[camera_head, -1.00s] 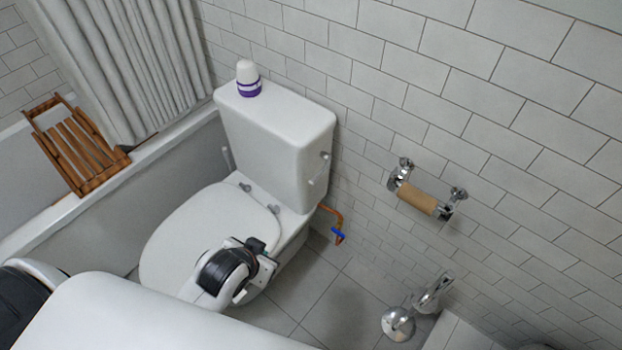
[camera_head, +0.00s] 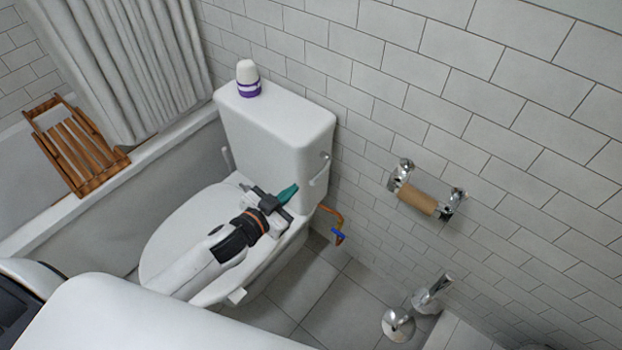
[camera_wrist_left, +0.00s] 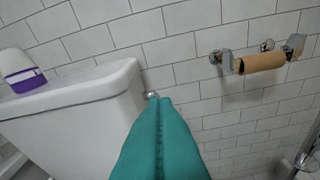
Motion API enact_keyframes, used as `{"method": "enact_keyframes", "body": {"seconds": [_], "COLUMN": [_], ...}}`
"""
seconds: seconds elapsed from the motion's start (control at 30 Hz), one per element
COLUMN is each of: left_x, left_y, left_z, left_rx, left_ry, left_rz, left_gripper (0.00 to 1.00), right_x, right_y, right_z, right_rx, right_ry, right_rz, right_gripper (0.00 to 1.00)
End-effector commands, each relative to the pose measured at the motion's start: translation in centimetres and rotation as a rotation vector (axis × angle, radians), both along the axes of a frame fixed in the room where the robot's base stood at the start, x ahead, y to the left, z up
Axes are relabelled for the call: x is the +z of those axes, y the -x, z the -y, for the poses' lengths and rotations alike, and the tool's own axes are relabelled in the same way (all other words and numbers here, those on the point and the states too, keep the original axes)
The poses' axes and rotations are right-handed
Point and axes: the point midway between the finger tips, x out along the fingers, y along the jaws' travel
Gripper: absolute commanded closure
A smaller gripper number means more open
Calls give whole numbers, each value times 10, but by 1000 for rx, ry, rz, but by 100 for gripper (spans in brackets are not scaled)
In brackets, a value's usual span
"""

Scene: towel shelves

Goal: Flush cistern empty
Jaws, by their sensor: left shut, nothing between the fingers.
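The white toilet cistern (camera_head: 265,140) stands against the tiled wall, behind the closed toilet lid (camera_head: 190,225). A metal flush lever (camera_head: 320,170) is on its right side. My left gripper (camera_head: 289,193) is shut, its teal fingers together and empty. In the head view it is in front of the cistern's lower right part, a little left of and below the lever. In the left wrist view the fingertips (camera_wrist_left: 158,101) point to the cistern's right edge (camera_wrist_left: 120,85). A small metal end of the lever (camera_wrist_left: 152,94) shows just beyond them; the rest is hidden. My right gripper is not in view.
A white and purple bottle (camera_head: 248,79) stands on the cistern top. A paper roll holder with a cardboard tube (camera_head: 417,199) is on the wall at right. A copper pipe with a blue valve (camera_head: 337,235) is below the cistern. A bathtub (camera_head: 180,150) is at left.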

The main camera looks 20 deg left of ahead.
Motion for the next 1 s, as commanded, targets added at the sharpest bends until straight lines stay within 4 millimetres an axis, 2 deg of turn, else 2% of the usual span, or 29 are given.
{"method": "enact_keyframes", "body": {"seconds": [0.17, 0.33, 0.77, 0.83, 1.0], "left_x": [0, -3, -21, -37, -55], "left_y": [-1, -14, -97, -95, -97], "left_z": [0, 4, 29, 26, 22], "left_rx": [1, 2, 3, 4, 3], "left_ry": [0, 0, -1, 1, 1], "left_rz": [-1, 1, 1, -6, -2], "left_gripper": [100, 100, 100, 100, 100], "right_x": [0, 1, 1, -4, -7], "right_y": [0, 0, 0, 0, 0], "right_z": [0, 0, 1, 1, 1], "right_rx": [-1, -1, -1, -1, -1], "right_ry": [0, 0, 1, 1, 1], "right_rz": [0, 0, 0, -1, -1], "right_gripper": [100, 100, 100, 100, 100]}}
